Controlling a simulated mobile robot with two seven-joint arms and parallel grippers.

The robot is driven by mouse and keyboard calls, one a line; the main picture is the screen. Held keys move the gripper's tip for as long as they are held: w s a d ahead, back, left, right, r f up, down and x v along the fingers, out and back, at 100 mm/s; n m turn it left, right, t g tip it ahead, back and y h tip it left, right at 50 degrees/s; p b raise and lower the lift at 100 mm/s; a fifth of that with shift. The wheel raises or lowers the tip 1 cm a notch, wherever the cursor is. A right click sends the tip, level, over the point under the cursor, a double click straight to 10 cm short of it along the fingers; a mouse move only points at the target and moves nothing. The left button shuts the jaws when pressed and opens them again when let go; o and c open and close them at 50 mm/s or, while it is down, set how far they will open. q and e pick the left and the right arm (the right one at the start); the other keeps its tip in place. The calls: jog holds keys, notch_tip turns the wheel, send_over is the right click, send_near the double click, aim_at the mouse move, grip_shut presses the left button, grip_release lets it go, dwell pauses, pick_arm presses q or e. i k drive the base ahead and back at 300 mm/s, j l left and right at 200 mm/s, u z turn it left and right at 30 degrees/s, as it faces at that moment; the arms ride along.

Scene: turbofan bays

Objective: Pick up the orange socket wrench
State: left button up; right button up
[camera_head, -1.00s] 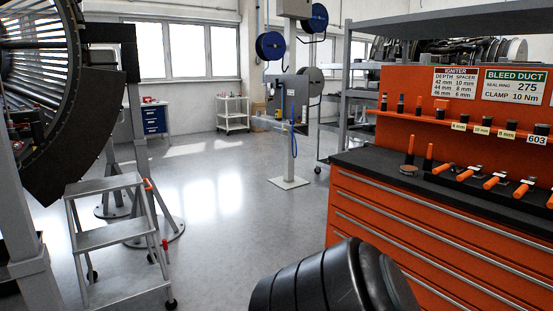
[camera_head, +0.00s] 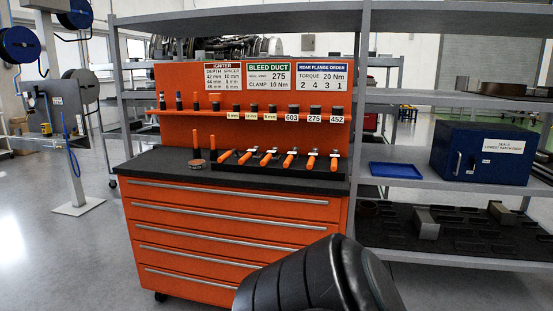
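Several orange-handled tools (camera_head: 289,160) lie side by side in a black tray (camera_head: 280,170) on top of the orange tool cabinet (camera_head: 230,225). Their heads look metallic and point to the back. Two more orange handles (camera_head: 212,147) stand upright to the left of the tray, one near a round brown-grey piece (camera_head: 197,164). The tools are too small here to tell which is the socket wrench. Neither of my grippers is in view. A black ribbed part of my own arm shows at the bottom centre.
A shelf on the cabinet's back panel holds several dark sockets (camera_head: 292,111) with number labels. Grey shelving (camera_head: 400,150) to the right carries a blue tray (camera_head: 395,170) and a blue box (camera_head: 484,153). Open floor (camera_head: 60,250) lies to the left of the cabinet.

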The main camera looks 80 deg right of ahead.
aim_at(313, 157)
jog(key=z, duration=2.85)
jog(key=i+j+u, duration=0.1)
jog(key=i, duration=0.35)
jog(key=i+j, duration=0.15)
jog(key=i, duration=0.3)
jog(key=u, duration=0.05)
